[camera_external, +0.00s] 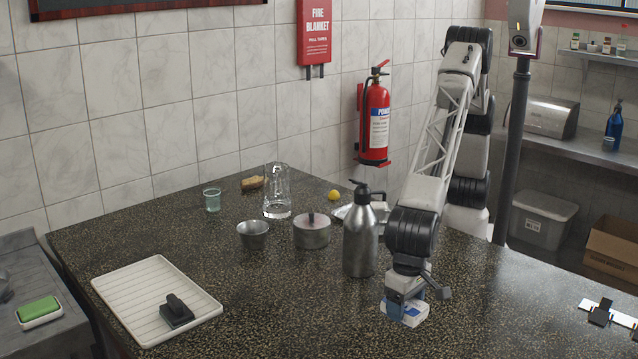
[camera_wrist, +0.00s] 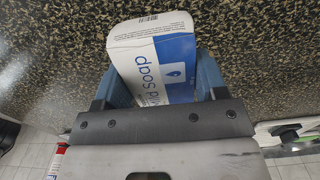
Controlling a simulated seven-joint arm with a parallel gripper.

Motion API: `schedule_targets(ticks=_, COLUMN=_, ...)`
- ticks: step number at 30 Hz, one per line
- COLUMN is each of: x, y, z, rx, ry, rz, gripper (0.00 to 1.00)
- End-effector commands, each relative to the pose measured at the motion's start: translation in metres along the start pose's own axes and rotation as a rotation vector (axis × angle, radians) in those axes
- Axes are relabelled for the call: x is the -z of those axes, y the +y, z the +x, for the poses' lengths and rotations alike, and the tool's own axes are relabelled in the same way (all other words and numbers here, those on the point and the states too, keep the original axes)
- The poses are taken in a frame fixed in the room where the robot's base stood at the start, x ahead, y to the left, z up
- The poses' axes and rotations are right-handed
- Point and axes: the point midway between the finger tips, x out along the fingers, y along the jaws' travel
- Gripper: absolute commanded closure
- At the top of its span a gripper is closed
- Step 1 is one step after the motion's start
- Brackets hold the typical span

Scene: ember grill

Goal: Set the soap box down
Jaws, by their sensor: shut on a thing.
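The soap box (camera_external: 406,313) is white and blue, with "Soap" lettering readable in the wrist view (camera_wrist: 152,45). My gripper (camera_external: 404,296) points down over the dark speckled counter (camera_external: 290,315) and is shut on the soap box. In the wrist view its blue fingers (camera_wrist: 160,75) stand on either side of the box, which juts out past them. The box is low at the counter's front right; I cannot tell whether its underside touches the counter.
A steel pump bottle (camera_external: 360,245) stands just left of my arm. A white ribbed tray (camera_external: 140,290) lies at left. The counter around the box looks clear.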

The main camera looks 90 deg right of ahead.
Motion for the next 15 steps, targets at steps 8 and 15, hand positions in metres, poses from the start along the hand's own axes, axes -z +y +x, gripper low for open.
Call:
schedule_targets(ticks=8, x=0.000, y=0.001, z=0.028, rx=-0.002, ry=0.001, rz=0.000, gripper=0.60)
schedule_targets(ticks=15, x=0.000, y=0.000, z=0.039, rx=-0.001, ry=0.000, rz=0.000, gripper=0.60)
